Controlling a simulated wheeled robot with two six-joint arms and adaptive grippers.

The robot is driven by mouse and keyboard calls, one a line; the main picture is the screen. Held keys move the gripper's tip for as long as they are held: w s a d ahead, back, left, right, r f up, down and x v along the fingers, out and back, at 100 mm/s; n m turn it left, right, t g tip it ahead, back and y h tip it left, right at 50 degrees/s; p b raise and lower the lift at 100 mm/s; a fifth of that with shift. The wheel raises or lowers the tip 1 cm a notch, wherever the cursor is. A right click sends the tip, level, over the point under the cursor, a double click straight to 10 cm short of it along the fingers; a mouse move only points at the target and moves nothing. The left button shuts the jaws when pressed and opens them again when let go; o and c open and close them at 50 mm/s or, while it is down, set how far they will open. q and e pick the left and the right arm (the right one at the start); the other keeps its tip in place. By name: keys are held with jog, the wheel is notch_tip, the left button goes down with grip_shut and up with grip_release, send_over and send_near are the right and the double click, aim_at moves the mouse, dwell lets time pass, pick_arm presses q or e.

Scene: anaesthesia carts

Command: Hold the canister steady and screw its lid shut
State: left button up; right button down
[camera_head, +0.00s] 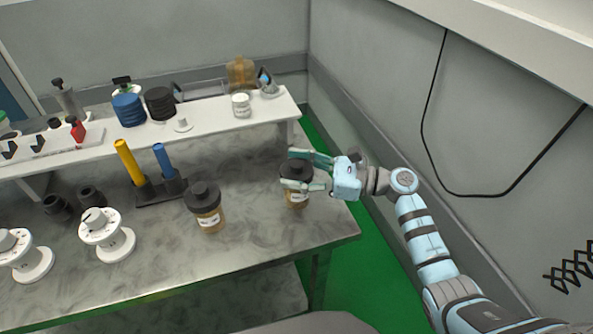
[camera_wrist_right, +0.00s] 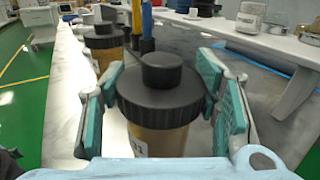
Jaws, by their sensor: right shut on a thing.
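A canister with an amber body (camera_head: 297,199) and a black knobbed lid (camera_head: 297,167) stands upright near the right end of the grey bench. It also fills the middle of the right wrist view, where its lid (camera_wrist_right: 160,88) sits level on top of the body (camera_wrist_right: 158,140). My right gripper (camera_head: 303,172) reaches in from the right and is shut on this canister, with a finger on each side at about lid height. Whether the pads press only the lid or also the body is hidden. A second, similar canister (camera_head: 206,208) stands to its left. My left gripper is not in view.
A raised white shelf (camera_head: 220,117) with jars and black and blue discs runs behind. A stand with yellow (camera_head: 129,162) and blue (camera_head: 162,160) cylinders and white spools (camera_head: 107,236) are farther left. Bare bench lies in front of the canisters. A wall is at right.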

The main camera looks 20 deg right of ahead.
jog(key=shift+f, duration=0.1)
jog(key=c, duration=0.6)
grip_release()
jog(key=shift+d+r, duration=0.1)
jog(key=shift+r, duration=0.1)
jog(key=b+v, duration=0.1)
jog(key=v, duration=1.1)
jog(key=shift+b, duration=0.35)
